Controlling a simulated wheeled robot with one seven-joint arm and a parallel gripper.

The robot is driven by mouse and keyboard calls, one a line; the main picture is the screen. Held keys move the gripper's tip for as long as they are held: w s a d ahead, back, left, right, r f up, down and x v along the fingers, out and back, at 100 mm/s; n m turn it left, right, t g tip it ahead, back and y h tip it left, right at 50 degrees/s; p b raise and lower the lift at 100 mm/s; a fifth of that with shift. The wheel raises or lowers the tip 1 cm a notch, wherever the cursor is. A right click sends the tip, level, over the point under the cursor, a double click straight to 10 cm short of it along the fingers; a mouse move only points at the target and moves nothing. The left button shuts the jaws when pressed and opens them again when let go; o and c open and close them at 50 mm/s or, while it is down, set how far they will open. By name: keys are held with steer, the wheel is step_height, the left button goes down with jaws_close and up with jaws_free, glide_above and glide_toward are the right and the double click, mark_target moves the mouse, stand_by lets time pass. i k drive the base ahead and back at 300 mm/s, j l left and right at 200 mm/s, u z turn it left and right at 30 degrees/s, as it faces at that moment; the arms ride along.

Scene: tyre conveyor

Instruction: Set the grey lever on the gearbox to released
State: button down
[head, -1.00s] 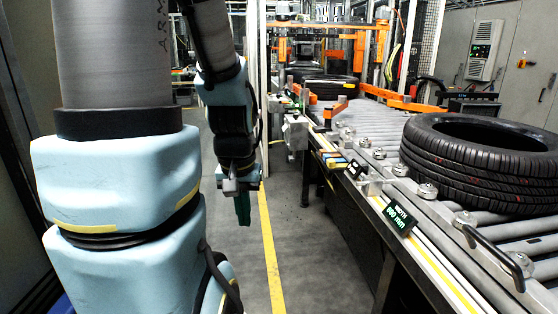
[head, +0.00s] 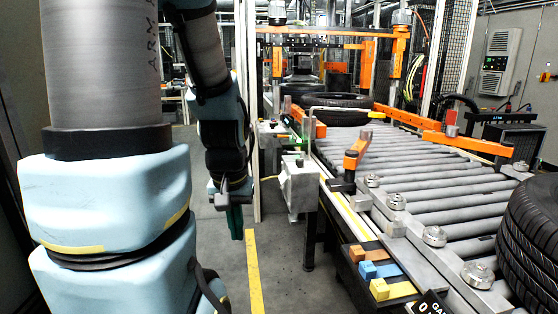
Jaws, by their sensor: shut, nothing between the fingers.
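A grey gearbox-like housing (head: 300,186) stands on a post at the left side of the conveyor in the head view. Small fittings show on its top, but I cannot make out the grey lever or its setting. My gripper (head: 235,222) hangs to the left of this housing, apart from it, over the floor. Its green fingers point down and are shut, with nothing held.
The roller conveyor (head: 420,180) runs along the right. A tyre (head: 530,240) lies on it at the right edge, and another tyre (head: 337,106) lies farther back. Orange, blue and yellow blocks (head: 368,269) line its near side. Floor with a yellow line (head: 254,275) is clear.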

mark_target(302, 152)
steer(key=i+u, duration=0.1)
steer(key=i, duration=0.4)
steer(key=i+l+u, duration=0.15)
steer(key=i, duration=0.3)
steer(key=i+l+u, duration=0.1)
steer(key=i, duration=0.4)
steer(key=i+l+u, duration=0.1)
steer(key=i, duration=0.4)
